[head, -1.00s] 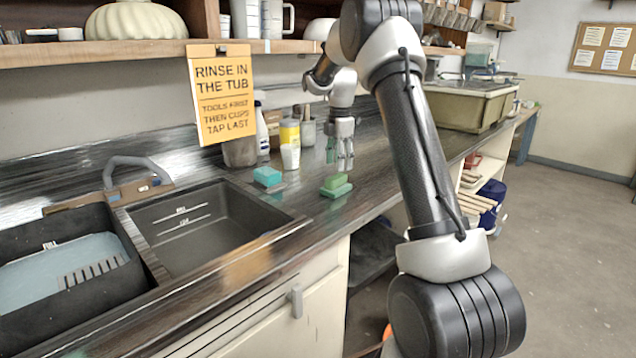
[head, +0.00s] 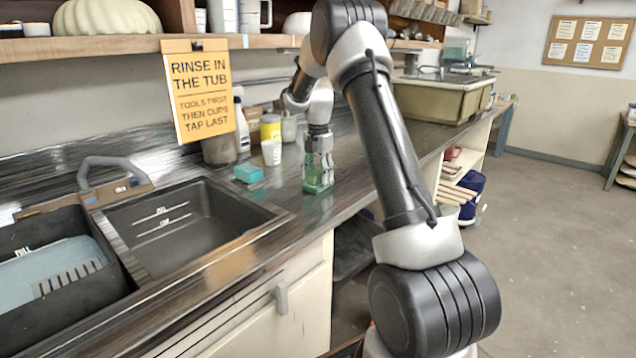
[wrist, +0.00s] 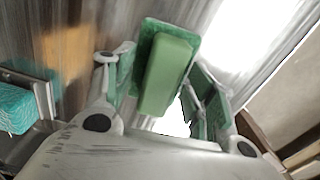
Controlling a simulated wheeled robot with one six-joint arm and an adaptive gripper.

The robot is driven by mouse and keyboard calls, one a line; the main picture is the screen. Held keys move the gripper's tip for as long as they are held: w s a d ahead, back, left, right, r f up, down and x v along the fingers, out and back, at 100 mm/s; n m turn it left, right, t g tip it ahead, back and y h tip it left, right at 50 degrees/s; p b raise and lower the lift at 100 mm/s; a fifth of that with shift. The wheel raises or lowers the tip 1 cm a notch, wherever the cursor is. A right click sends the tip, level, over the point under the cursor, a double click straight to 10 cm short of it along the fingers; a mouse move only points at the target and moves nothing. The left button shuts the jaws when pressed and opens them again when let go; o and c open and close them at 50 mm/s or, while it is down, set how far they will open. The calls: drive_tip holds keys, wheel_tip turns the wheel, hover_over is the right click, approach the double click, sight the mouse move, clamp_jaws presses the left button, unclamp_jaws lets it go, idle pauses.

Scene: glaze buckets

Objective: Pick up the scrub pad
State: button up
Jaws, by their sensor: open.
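A green scrub pad (head: 318,186), a lighter green block on a darker green layer, sits on the dark counter to the right of the sinks. In the wrist view the pad (wrist: 170,70) lies between the two fingers. My gripper (head: 318,168) points down over it, open, with a finger on either side. I cannot tell whether the fingers touch it. The gripper hides much of the pad in the head view.
A teal sponge (head: 249,173) lies to the left, and it also shows in the wrist view (wrist: 16,110). The sink (head: 185,232) is further left; the counter's front edge is close.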

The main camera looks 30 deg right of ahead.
sight(318, 171)
drive_tip(key=shift+f, duration=0.1)
drive_tip(key=c, duration=1.1)
wheel_tip(318, 171, up, 10)
drive_tip(key=shift+r, duration=0.1)
drive_tip(key=shift+o, duration=1)
drive_tip(key=shift+c, duration=0.5)
